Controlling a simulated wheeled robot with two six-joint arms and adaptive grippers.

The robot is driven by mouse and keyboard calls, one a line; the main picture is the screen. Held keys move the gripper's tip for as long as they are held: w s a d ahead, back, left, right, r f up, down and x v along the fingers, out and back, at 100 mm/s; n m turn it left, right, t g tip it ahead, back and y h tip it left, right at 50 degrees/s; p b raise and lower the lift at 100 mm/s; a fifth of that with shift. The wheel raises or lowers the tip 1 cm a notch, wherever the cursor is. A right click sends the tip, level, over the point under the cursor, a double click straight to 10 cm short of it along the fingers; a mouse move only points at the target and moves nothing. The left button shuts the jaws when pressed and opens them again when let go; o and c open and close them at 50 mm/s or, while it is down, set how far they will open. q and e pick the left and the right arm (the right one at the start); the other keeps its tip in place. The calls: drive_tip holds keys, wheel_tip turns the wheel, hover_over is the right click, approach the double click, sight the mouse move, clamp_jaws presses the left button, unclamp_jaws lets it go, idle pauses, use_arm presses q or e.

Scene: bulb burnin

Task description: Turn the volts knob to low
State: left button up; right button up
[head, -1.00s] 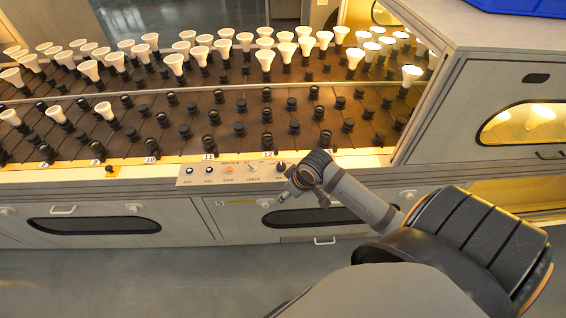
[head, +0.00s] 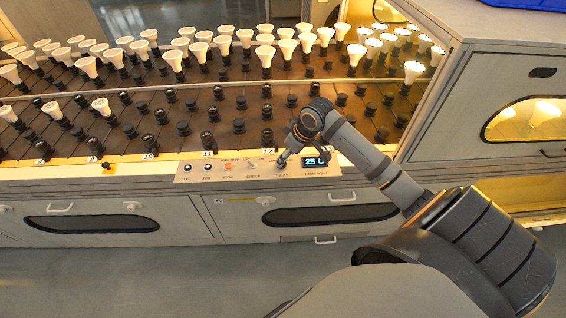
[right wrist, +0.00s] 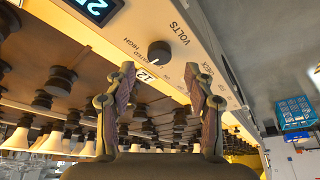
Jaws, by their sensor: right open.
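The volts knob (right wrist: 159,52) is a small round black knob with a white pointer mark, on the pale control panel (right wrist: 200,50). In the right wrist view it sits beyond my right gripper (right wrist: 159,71), between the lines of its two fingers, with no contact visible. The fingers are spread apart with nothing between them. The words VOLTS, HIGH and RATED show around the knob; the pointer mark appears turned toward the RATED side. In the head view my right gripper (head: 283,158) is over the panel and largely covers the knob. My left gripper is not in view.
A lit lamp display (head: 315,162) is right of the knob on the panel. Other switches and a red button (head: 226,167) are to its left. Behind the panel stands a rack of sockets and white bulbs (head: 264,55). A grey cabinet (head: 490,95) is at right.

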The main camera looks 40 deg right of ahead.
drive_tip(key=x, duration=0.4)
drive_tip(key=shift+w+f, duration=0.15)
drive_tip(key=shift+f, duration=0.15)
clamp_jaws()
